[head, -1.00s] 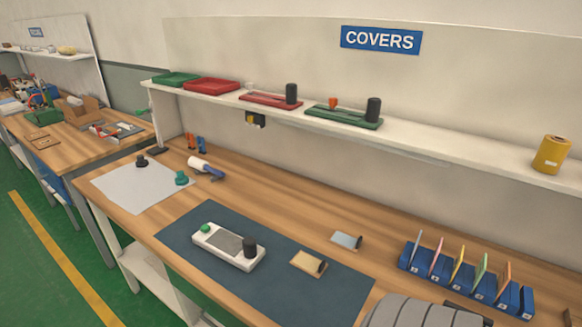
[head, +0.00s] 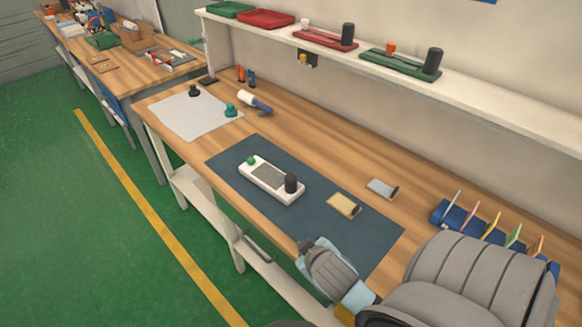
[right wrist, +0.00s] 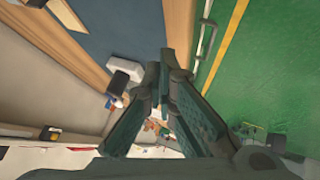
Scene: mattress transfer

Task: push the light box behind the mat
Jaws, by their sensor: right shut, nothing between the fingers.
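A small pale blue-grey box (head: 380,187) with a dark end lies on the wooden bench just behind the dark blue mat (head: 235,160), apart from it. A similar tan box (head: 342,205) lies on the mat near its back edge. The mat also shows in the right wrist view (right wrist: 125,25). My right arm comes in from the lower right of the head view, over the bench's front side; its fingers are not clear there. In the right wrist view my right gripper (right wrist: 166,66) is shut and empty, with its fingertips together. My left gripper is not in view.
A white device (head: 262,178) with a green knob and a black cylinder stands on the mat. A blue rack (head: 455,217) with coloured cards is right of the pale box, partly hidden by my arm. A shelf (head: 480,92) runs behind. Bare wood lies behind the mat.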

